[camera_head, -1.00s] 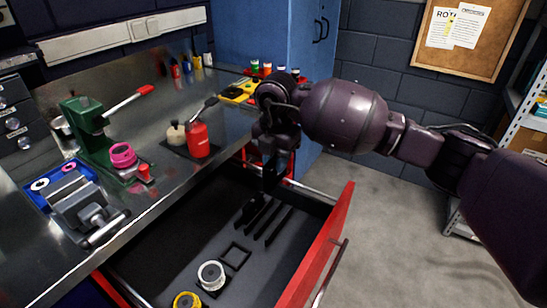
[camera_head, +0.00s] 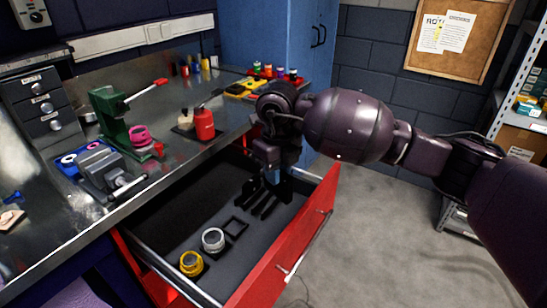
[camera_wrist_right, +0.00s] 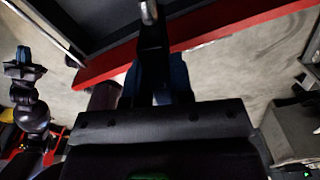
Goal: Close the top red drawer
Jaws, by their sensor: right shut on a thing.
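The top red drawer (camera_head: 290,250) stands open under the bench in the head view, its red front tilted across the picture and a metal handle on its outer face. It also shows as a red strip in the right wrist view (camera_wrist_right: 225,22). My right gripper (camera_head: 271,178) is over the inside of the drawer, near its far end. In the wrist view its blue-tipped fingers (camera_wrist_right: 156,95) are shut on a slim dark thing (camera_wrist_right: 152,40) with a silvery end, which I cannot identify.
Yellow (camera_head: 191,263) and white (camera_head: 213,239) rolls lie in the drawer beside black slots. A green press (camera_head: 115,118), a vice (camera_head: 103,170) and a red bottle (camera_head: 204,124) stand on the steel bench (camera_head: 170,110). Grey floor outside the drawer front is clear.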

